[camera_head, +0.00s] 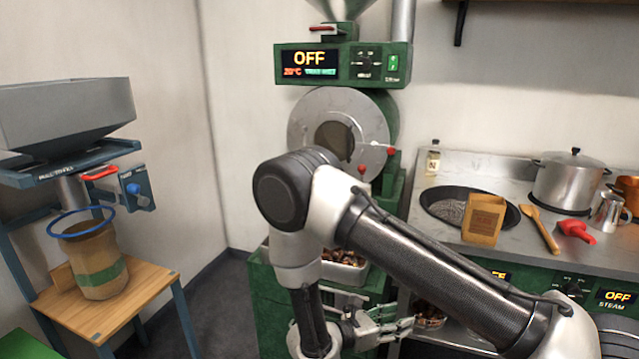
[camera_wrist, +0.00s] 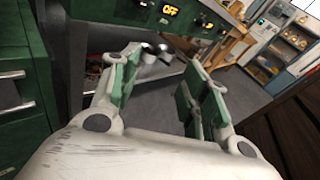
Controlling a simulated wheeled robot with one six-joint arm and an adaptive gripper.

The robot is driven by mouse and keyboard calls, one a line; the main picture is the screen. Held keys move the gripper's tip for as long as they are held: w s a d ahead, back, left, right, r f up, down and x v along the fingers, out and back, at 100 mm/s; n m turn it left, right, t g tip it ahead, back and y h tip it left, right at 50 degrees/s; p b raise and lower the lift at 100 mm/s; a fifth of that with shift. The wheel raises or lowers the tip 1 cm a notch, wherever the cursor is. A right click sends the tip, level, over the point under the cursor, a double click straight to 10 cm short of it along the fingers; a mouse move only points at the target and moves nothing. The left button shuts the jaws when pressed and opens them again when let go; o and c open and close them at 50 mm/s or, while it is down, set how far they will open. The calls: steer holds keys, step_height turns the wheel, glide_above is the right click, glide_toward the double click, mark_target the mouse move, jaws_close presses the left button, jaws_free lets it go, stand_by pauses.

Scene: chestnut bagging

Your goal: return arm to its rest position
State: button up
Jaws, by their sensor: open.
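My gripper (camera_head: 388,327) is low in front of the green roaster cabinet in the head view, below the steel counter's front edge. In the wrist view my gripper (camera_wrist: 172,88) has its two green-padded fingers spread apart with nothing between them. My arm reaches in from the lower right of the head view, bends at the elbow in the middle and hangs down from there. It hides part of the roaster and cabinet.
A green roaster (camera_head: 343,65) reading OFF stands behind my arm, with a tray of chestnuts (camera_head: 345,262) below. At left a bag (camera_head: 98,268) stands on a wooden shelf under a hopper (camera_head: 65,108).

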steer(key=s+d+r+m+y, duration=0.5)
steer(key=r+m, duration=0.3)
steer(key=r, duration=0.4)
steer(key=s+d+r+m+g+y, duration=0.1)
steer(key=s+d+r+m+y, duration=0.4)
steer(key=r+m, duration=0.3)
steer(key=s+d+r+m+g+y, duration=0.1)
steer(key=s+d+r+m+y, duration=0.4)
steer(key=r, duration=1.2)
steer(key=s+d+m, duration=0.2)
steer(key=m, duration=0.1)
steer(key=shift+s+d+m, duration=0.2)
steer(key=shift+s+m, duration=0.1)
